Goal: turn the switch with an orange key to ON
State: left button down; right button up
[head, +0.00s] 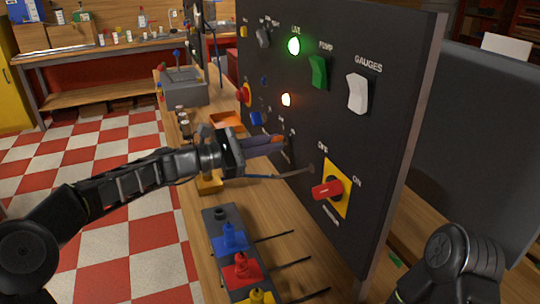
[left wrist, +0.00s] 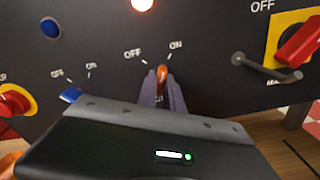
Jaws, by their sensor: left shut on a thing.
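The orange key (left wrist: 162,75) stands in its switch on the black panel, between an OFF label on its upper left and an ON label on its upper right in the left wrist view. It stands close to upright there; its exact angle is hard to tell. My left gripper (head: 282,143) is shut on the key, with its two fingers on either side of it in the left wrist view (left wrist: 162,92). The fingers hide the lower part of the key and its mount. My right gripper is out of view.
A blue key switch (left wrist: 72,95) sits left of the orange one. A red handle on a yellow plate (head: 338,190) and a thin grey bar (left wrist: 262,68) are to the right. The panel (head: 390,120) stands on a wooden bench, with a rack of coloured pieces (head: 215,232) below.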

pick_arm(q)
jog(key=shift+f+m+b, duration=0.1)
jog(key=shift+m+b, duration=1.15)
jog(key=shift+m, duration=0.25)
jog(key=c, duration=1.5)
grip_release()
jog(key=shift+a, duration=0.1)
jog(key=v, duration=0.7)
jog(key=shift+s+a+b, duration=0.1)
jog(key=shift+a+b, duration=0.2)
